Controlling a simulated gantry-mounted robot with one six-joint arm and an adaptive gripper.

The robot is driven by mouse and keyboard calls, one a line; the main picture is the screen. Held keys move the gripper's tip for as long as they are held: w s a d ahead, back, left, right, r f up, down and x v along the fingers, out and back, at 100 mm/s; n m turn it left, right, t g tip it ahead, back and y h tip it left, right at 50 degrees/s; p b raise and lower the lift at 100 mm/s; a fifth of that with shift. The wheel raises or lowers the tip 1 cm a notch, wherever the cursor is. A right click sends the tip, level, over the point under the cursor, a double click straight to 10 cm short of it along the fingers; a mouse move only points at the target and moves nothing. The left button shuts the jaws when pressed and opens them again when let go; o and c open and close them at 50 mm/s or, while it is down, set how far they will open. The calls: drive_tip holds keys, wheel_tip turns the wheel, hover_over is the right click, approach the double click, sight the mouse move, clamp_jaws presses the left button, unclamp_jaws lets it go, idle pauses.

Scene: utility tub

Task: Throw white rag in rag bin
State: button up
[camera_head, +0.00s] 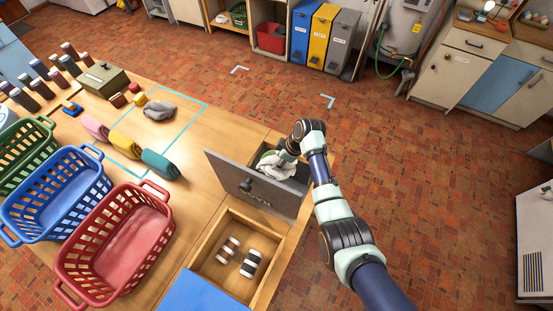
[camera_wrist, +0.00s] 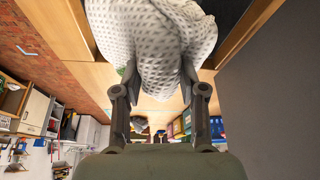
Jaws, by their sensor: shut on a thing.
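The white rag (camera_wrist: 155,40), a dimpled cloth, is pinched between the fingers of my gripper (camera_wrist: 160,85) in the wrist view. In the head view, white cloth (camera_head: 275,168) shows below my gripper (camera_head: 284,158), at a compartment in the wooden counter behind a raised grey lid (camera_head: 250,184). The lid carries a small label that I cannot read, so I cannot tell whether this is the rag bin. The grey panel (camera_wrist: 275,100) also shows at the right of the wrist view. The lid partly hides the compartment's inside, and I cannot tell whether the cloth touches its floor.
An open wooden compartment (camera_head: 205,264) in front holds striped rolls. Red (camera_head: 120,240), blue (camera_head: 55,205) and green baskets stand at left. Rolled cloths (camera_head: 125,143) and a grey cloth (camera_head: 160,109) lie on the counter. Blue, yellow and grey bins (camera_head: 325,36) stand at the back.

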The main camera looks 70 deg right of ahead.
drive_tip(key=shift+s+f+b, duration=0.3)
drive_tip(key=shift+f+b, duration=0.1)
drive_tip(key=shift+f, duration=0.15)
wheel_tip(320, 180, down, 5)
drive_tip(key=b, duration=0.4)
drive_tip(key=shift+b, duration=0.35)
drive_tip(key=shift+w, duration=0.1)
drive_tip(key=o, duration=1.2)
drive_tip(key=v, duration=1.2)
drive_tip(key=shift+r, duration=0.1)
